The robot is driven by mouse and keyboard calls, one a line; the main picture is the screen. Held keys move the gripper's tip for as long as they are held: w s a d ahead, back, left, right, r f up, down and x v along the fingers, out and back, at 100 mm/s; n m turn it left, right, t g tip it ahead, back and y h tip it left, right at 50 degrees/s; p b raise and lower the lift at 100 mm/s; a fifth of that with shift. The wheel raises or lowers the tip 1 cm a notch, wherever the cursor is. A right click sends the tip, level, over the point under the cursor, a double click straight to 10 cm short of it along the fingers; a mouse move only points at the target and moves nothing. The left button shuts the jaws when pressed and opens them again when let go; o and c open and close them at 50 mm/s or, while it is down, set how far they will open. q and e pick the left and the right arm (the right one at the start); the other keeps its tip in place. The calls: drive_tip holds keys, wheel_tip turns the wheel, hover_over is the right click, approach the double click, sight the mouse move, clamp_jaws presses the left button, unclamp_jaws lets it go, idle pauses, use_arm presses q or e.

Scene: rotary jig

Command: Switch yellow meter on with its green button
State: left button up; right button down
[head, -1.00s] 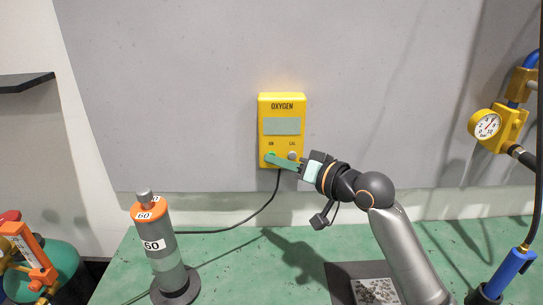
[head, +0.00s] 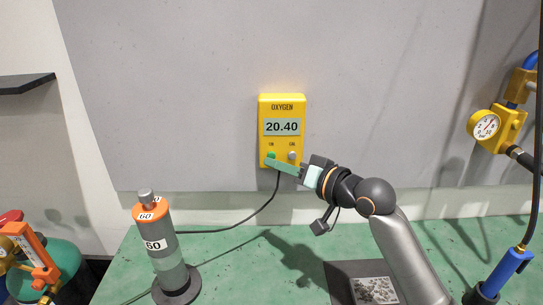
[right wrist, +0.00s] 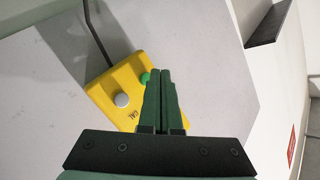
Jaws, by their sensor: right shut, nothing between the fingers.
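The yellow meter (head: 282,103) is mounted on the grey panel, labelled OXYGEN, and its display (head: 282,127) reads 20.40. Its green button (head: 271,155) is at the lower left under ON, with a pale CAL button (head: 292,156) to its right. My right gripper (head: 268,162) is shut and empty, its green fingertips just below the green button. In the right wrist view, the fingertips (right wrist: 165,73) lie beside the green button (right wrist: 145,78) on the meter (right wrist: 98,92); whether they touch it I cannot tell. My left gripper is out of view.
A grey cylinder with an orange top (head: 161,245), marked 60, stands on the green bench (head: 228,262) at left. A black cable (head: 262,208) hangs from the meter. A yellow gauge (head: 486,127) is at right. A dark tray (head: 342,277) lies in front.

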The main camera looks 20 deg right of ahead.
use_arm(q)
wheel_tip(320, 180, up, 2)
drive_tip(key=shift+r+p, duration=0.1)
drive_tip(key=shift+p, duration=0.9)
use_arm(e)
drive_tip(key=s, duration=0.2)
drive_tip(key=s+a, duration=0.1)
drive_tip(key=s, duration=0.2)
drive_tip(key=shift+s+a, duration=0.3)
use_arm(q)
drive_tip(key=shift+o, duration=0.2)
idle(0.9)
